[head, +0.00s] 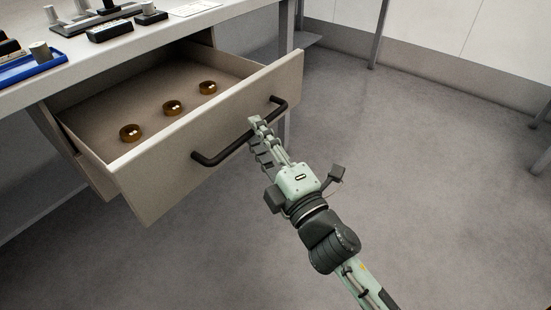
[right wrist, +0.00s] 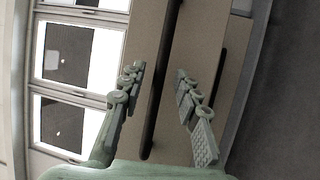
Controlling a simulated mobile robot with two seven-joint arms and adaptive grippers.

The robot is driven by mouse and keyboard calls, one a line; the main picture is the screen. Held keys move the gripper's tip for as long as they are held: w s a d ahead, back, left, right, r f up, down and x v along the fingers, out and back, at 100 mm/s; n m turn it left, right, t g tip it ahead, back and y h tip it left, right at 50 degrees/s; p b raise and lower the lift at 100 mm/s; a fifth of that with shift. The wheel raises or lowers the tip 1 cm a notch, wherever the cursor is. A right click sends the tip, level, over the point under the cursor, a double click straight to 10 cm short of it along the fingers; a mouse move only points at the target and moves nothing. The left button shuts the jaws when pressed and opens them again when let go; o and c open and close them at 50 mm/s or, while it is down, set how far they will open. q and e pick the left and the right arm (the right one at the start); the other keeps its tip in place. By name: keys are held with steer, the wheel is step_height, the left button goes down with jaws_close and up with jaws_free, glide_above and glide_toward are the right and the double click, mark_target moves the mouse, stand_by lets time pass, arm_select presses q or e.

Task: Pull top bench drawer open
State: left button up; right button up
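The top bench drawer (head: 205,150) stands well pulled out from under the bench in the head view, its front tilted in the picture. Its black bar handle (head: 225,152) runs across the front. My right gripper (head: 255,121) is at the right part of the handle. In the right wrist view its two fingers (right wrist: 160,70) are apart, with a dark bar (right wrist: 157,95), which looks like the handle, between them. I cannot tell whether either finger touches it. My left gripper is not in view.
Three brass-coloured rings (head: 172,107) lie in the drawer. The bench top (head: 150,38) holds a blue tray (head: 32,66) and several dark devices. A bench leg (head: 283,50) stands behind the drawer's right end. The grey floor (head: 430,160) to the right is clear.

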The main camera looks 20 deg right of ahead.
steer(key=v, duration=1)
steer(key=w+d+f+m+g+h+p, duration=0.1)
steer(key=d+f+m+g+h+p, duration=0.2)
steer(key=d+f+m, duration=0.4)
steer(key=d+f+m+g+h, duration=0.4)
steer(key=d+f+m, duration=0.1)
steer(key=f, duration=0.4)
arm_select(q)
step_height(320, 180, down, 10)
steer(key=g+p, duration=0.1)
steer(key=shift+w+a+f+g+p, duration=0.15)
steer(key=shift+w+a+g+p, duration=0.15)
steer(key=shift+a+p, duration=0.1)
arm_select(e)
steer(key=s+d+f+m+g+y, duration=0.1)
steer(key=s+d+f+m+g, duration=0.1)
steer(key=s+f+m+g, duration=0.4)
steer(key=s+f+g, duration=0.3)
steer(key=s+f, duration=0.1)
steer(key=f, duration=0.3)
steer(key=shift+s, duration=0.2)
